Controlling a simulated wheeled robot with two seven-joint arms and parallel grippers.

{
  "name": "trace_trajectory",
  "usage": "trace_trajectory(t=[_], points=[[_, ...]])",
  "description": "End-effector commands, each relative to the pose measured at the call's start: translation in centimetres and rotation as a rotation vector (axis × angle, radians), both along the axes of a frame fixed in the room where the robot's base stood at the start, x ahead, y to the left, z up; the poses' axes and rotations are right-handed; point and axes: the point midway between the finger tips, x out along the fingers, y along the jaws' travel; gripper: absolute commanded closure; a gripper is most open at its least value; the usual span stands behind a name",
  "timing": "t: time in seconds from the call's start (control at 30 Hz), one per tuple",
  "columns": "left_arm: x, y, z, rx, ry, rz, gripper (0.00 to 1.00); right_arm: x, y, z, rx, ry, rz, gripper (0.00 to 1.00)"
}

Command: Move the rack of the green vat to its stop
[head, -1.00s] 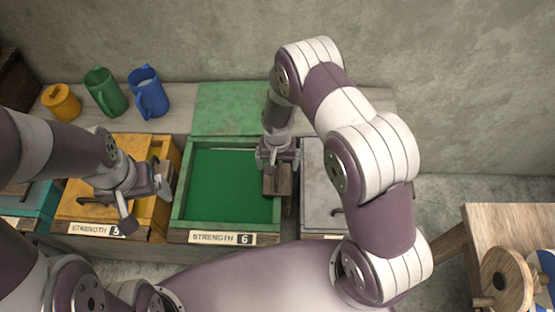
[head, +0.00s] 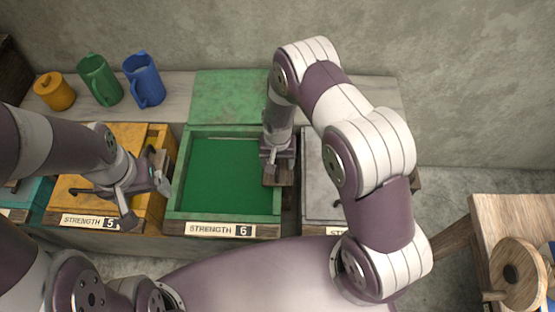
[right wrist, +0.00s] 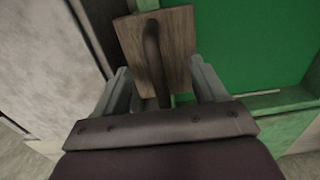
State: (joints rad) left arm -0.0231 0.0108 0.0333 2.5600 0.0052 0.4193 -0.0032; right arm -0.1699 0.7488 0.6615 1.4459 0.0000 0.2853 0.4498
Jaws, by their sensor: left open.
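The green vat (head: 174,205), labelled STRENGTH 6, holds flat green liquid and stands in the middle of the row. At its right side is a wooden block with a dark bar handle (right wrist: 153,50), which I take to be its rack; in the head view the block (head: 278,176) is partly hidden by my right gripper (head: 278,158). In the right wrist view the two fingers of my right gripper (right wrist: 160,78) stand apart, one on each side of the handle, with gaps showing. My left gripper (head: 147,198) is open and empty over the orange vat.
The orange vat (head: 155,205), labelled STRENGTH 5, is left of the green one, and a grey-lidded vat (head: 318,190) is right. A green lid (head: 230,97) lies behind. An orange pot (head: 54,92), green jug (head: 100,80) and blue jug (head: 145,80) stand back left.

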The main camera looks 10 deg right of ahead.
Motion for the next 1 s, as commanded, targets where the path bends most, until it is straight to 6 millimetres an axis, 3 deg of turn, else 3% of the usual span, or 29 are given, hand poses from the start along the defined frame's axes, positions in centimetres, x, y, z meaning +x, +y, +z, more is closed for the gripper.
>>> trace_trajectory(t=[0.03, 0.2, 0.37, 1.0], points=[[0.0, 0.0, 0.0, 0.000, 0.000, 0.000, 0.14, 0.0, 0.0, 0.0, 0.000, 0.000, 0.000, 0.47], [0.0, 0.0, 0.0, 0.000, 0.000, 0.000, 0.14, 0.0, 0.0, 0.0, 0.000, 0.000, 0.000, 1.00], [0.0, 0.0, 0.2, 0.000, 0.000, 0.000, 0.14, 0.0, 0.0, 0.2, 0.000, 0.000, 0.000, 1.00], [0.0, 0.0, 7.3, 0.000, 0.000, 0.000, 0.14, 0.1, 0.0, 9.2, 0.000, -0.002, 0.000, 1.00]])
